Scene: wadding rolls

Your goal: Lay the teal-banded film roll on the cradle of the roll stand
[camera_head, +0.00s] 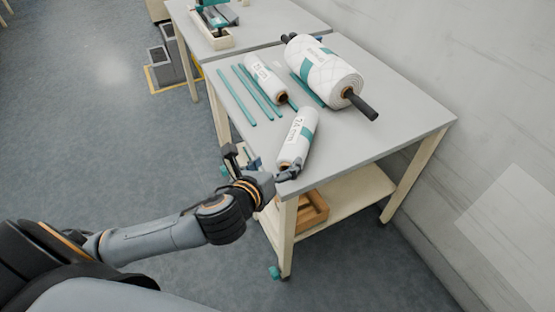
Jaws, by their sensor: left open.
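A white film roll with a teal band and printed label (297,137) lies near the table's front corner. A second, similar white roll (264,78) with teal near its end lies farther back. A large white quilted roll (330,76) with a teal band has a black rod through its core. My left gripper (261,164) is open at the table's front corner, its fingers spread, one close to the near end of the closest roll. I cannot tell whether it touches. I cannot clearly make out the cradle of the roll stand. My right gripper is not in view.
Several teal strips (251,92) lie flat on the grey table (395,125). The table's right side is clear. A wooden box (313,209) sits on the lower shelf. A second table (265,20) behind holds a teal device in a tray (212,36). A wall is on the right.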

